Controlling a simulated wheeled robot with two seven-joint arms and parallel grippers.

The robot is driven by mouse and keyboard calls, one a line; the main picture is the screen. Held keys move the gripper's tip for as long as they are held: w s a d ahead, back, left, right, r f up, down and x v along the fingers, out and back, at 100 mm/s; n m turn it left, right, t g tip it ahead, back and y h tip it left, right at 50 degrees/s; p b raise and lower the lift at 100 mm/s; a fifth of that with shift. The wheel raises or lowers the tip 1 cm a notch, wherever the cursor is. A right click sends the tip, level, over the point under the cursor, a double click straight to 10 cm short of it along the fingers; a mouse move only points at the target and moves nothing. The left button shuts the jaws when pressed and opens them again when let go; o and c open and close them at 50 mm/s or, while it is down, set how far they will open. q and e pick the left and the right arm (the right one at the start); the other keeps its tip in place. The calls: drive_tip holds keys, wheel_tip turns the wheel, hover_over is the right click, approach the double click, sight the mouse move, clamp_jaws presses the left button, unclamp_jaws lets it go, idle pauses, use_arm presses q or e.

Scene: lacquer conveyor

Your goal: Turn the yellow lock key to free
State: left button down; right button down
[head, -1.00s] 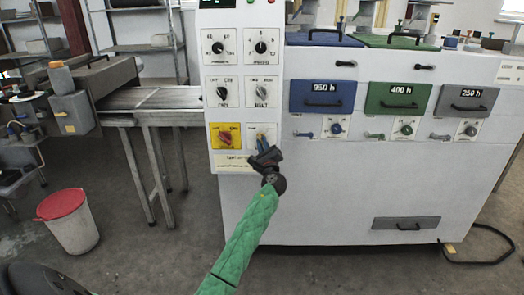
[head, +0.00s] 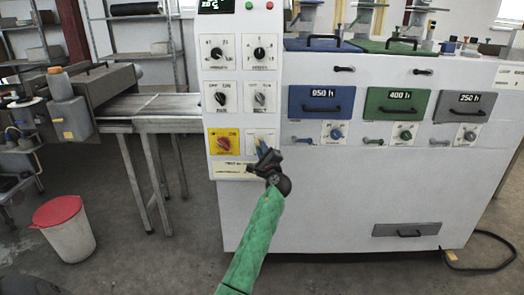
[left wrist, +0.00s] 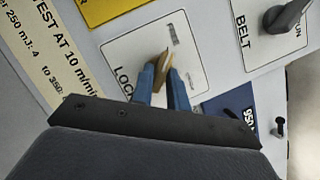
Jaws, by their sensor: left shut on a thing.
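The yellow lock key (left wrist: 163,66) sits on a white plate (left wrist: 185,42) marked LOCK, in the left wrist view. My left gripper (left wrist: 164,84) is shut on the key, with its blue fingertips on either side of it. In the head view my left gripper (head: 261,149) covers most of the lock plate (head: 251,144) at the bottom right of the control panel, and the key is largely hidden there. The key's exact angle is hard to read. My right gripper is not in view.
The red knob on its yellow plate (head: 223,141) is just left of the lock plate. The BELT knob (head: 260,98) is above it. Coloured drawers (head: 399,103) are to the right. A red-lidded bin (head: 64,228) stands on the floor at left.

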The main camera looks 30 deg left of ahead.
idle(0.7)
use_arm(q)
drive_tip(key=c, duration=1.5)
unclamp_jaws()
drive_tip(key=shift+r, duration=0.1)
drive_tip(key=shift+o, duration=0.2)
